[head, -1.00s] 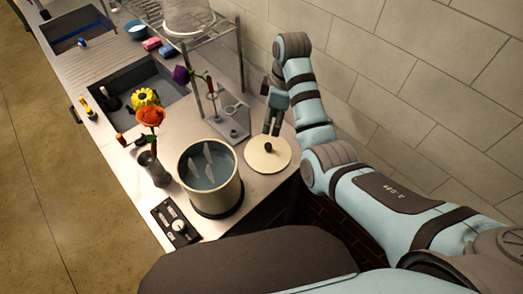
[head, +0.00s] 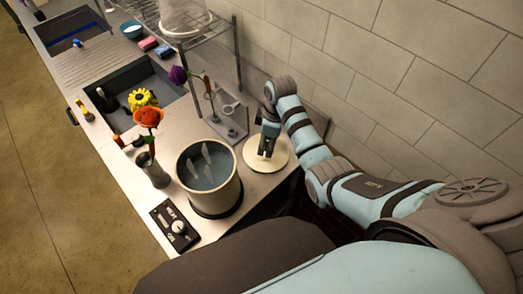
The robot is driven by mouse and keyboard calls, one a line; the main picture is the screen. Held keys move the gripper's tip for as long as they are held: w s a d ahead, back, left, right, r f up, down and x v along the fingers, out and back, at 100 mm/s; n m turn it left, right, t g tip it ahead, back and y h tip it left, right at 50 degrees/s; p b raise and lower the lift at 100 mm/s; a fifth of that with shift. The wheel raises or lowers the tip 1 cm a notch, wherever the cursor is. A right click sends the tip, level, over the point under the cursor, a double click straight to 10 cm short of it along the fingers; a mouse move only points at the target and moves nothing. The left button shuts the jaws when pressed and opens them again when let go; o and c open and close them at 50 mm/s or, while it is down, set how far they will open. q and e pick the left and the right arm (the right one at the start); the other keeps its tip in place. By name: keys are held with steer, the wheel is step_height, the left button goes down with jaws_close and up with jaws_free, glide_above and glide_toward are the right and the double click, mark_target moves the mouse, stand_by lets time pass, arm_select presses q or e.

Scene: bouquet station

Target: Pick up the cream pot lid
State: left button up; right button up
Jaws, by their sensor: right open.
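The cream pot lid (head: 277,163) lies flat on the steel counter, to the right of the cream pot (head: 212,185). Its dark knob is largely hidden behind my right gripper (head: 266,153). My right gripper points down over the lid's middle with its fingers open, around or just above the knob; I cannot tell whether they touch it. The pot stands open, with water and several pale pieces in it. My left gripper is not in view.
A vase (head: 152,170) with orange and yellow flowers stands left of the pot. A control box (head: 175,225) sits at the front edge. A grey tray (head: 228,125) lies behind the lid, beside a wire rack. The tiled wall (head: 340,60) is close on the right.

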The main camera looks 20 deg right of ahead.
steer(key=shift+w+a+f, duration=0.1)
steer(key=shift+f, duration=0.65)
jaws_close()
steer(key=shift+r, duration=0.1)
